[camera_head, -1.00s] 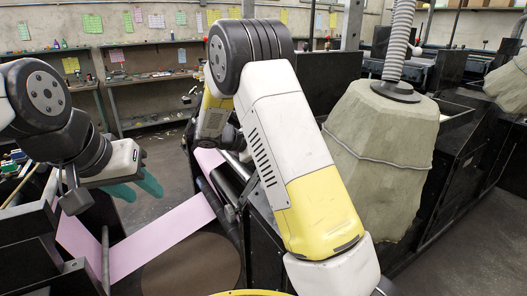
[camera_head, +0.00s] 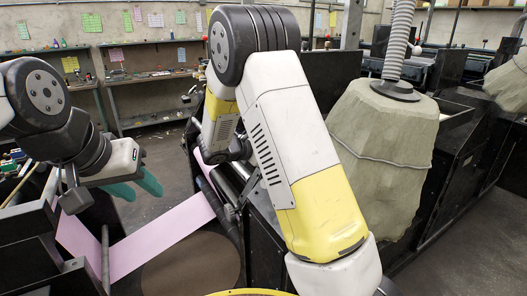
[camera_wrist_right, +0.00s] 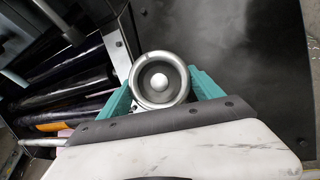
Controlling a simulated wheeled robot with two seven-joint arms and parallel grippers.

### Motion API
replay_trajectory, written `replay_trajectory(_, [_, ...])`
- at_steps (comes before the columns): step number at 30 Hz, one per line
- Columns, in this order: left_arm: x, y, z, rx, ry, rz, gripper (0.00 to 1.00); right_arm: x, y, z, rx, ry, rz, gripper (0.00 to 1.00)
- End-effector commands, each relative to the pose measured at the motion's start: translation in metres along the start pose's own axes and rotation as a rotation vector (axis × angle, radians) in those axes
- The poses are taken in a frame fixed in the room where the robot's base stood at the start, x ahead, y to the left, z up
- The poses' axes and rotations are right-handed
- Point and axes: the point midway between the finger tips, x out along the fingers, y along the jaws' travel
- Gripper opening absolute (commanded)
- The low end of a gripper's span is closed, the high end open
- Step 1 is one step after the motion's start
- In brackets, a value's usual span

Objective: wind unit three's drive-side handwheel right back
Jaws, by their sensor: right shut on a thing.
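A round silver handwheel (camera_wrist_right: 146,70) with a dished face and a pale centre knob shows in the right wrist view. It sits at the edge of a dark machine panel. My right gripper (camera_wrist_right: 162,85) is shut on it, with one teal finger on each side of its rim. In the head view my right arm hides the right gripper and the handwheel. My left gripper (camera_head: 137,188) is at the left of the head view, its two teal fingers apart and empty, above the pink web. No unit number is readable.
A pink web (camera_head: 165,235) runs between dark machine frames beside rollers (camera_head: 222,203). A grey-green hood (camera_head: 382,150) with a ribbed hose (camera_head: 398,40) stands to the right. Dark rollers (camera_wrist_right: 65,100) lie left of the handwheel. Shelves line the back wall.

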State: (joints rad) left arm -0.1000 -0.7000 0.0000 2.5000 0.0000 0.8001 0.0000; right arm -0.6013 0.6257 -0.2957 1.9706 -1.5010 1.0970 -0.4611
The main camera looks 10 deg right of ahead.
Motion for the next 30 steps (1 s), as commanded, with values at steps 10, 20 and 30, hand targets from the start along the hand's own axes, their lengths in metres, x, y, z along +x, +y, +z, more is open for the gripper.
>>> replay_trajectory(10, [0.0,0.0,0.0,0.0,0.0,0.0,0.4,-0.001,0.001,-0.001,-0.009,0.002,0.007,0.34])
replay_trajectory(20, [0.0,0.0,0.0,0.0,0.0,0.0,0.4,0.0,0.0,0.0,-0.009,0.001,0.005,0.97])
replay_trajectory(30, [0.0,0.0,0.0,0.0,0.0,0.0,0.4,-0.011,0.001,0.0,-0.007,0.001,0.006,0.97])
